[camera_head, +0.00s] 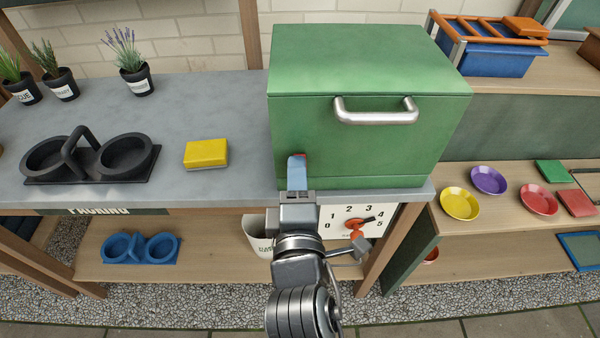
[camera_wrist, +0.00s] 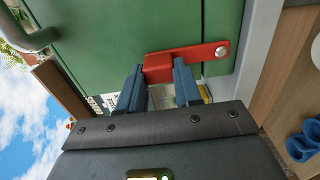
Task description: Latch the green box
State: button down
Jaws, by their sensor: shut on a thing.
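The green box (camera_head: 360,65) stands closed at the right end of the grey counter, with a metal handle (camera_head: 375,112) on its front. In the wrist view its red latch (camera_wrist: 190,56) lies across the seam between the large front panel (camera_wrist: 130,30) and the narrow strip beside it. A round pivot (camera_wrist: 222,50) shows on the strip. My gripper (camera_head: 297,172) is at the lower left of the box front. Its blue-grey fingers (camera_wrist: 158,85) are shut on the latch's red block. In the head view the fingers hide most of the latch.
A yellow sponge (camera_head: 206,153) and a black double holder (camera_head: 90,160) lie left on the counter. Below the box are a white dial panel (camera_head: 345,222) with a red knob and a white bucket (camera_head: 256,235). Coloured plates (camera_head: 460,203) lie on the right shelf.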

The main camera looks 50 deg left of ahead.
jog(key=shift+a+r, duration=0.1)
jog(key=shift+r, duration=0.05)
jog(key=c, duration=0.8)
grip_release()
jog(key=shift+o, duration=0.2)
jog(key=v, duration=0.7)
jog(key=shift+s+d+p, duration=0.25)
jog(key=shift+d+p, duration=0.05)
jog(key=shift+d, duration=0.1)
